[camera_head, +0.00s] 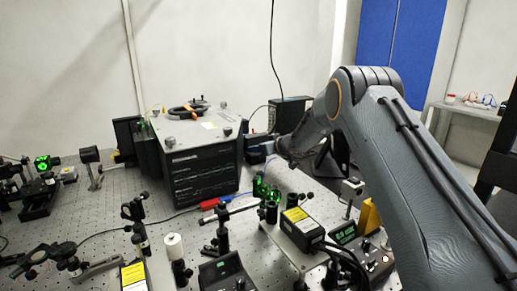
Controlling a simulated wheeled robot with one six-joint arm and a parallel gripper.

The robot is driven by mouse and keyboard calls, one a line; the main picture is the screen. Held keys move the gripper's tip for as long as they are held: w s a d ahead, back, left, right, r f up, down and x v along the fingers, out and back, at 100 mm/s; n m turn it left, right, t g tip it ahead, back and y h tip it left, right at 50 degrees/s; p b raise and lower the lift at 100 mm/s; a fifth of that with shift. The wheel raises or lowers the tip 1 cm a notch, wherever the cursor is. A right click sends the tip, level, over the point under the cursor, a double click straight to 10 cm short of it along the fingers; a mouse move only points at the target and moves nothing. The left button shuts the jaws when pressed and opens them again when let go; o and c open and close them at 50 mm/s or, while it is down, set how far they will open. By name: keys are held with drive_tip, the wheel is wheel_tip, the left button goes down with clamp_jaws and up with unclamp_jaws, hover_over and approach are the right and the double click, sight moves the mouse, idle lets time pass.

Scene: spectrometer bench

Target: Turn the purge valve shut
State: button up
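No part in this view can be told for certain as the purge valve. A dark grey box-shaped instrument (205,175) stands on the bench left of the middle. On its top lies a black and orange ring-like thing (185,111), with small knobs near it. My arm comes in from the right, bends at the top and reaches down towards the instrument's right side. My gripper (272,151) is at the arm's far end, close to that side. It is small and partly hidden, so I cannot see its fingers or whether it touches anything.
The perforated optical bench (110,205) carries several mounts and posts. Green-lit optics (268,190) stand below my gripper. A box with a yellow label (298,222) and a black control unit (226,272) sit in front. A cable hangs from above behind the arm.

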drive_tip(key=shift+c, duration=0.3)
clamp_jaws()
drive_tip(key=shift+w+n+g, duration=0.1)
drive_tip(key=shift+n+g, duration=0.2)
drive_tip(key=n+g+y+b, duration=0.2)
drive_tip(key=b, duration=0.1)
drive_tip(key=shift+w+d+f, duration=0.2)
drive_tip(key=n+g+y+b, duration=0.1)
drive_tip(key=n+g+b, duration=0.1)
drive_tip(key=b, duration=0.3)
drive_tip(key=shift+w+n+g, duration=0.15)
drive_tip(key=shift+n+g, duration=0.15)
drive_tip(key=shift+r+n+g+y+b, duration=0.2)
drive_tip(key=shift+n+g+y+b, duration=0.2)
drive_tip(key=shift+b, duration=0.85)
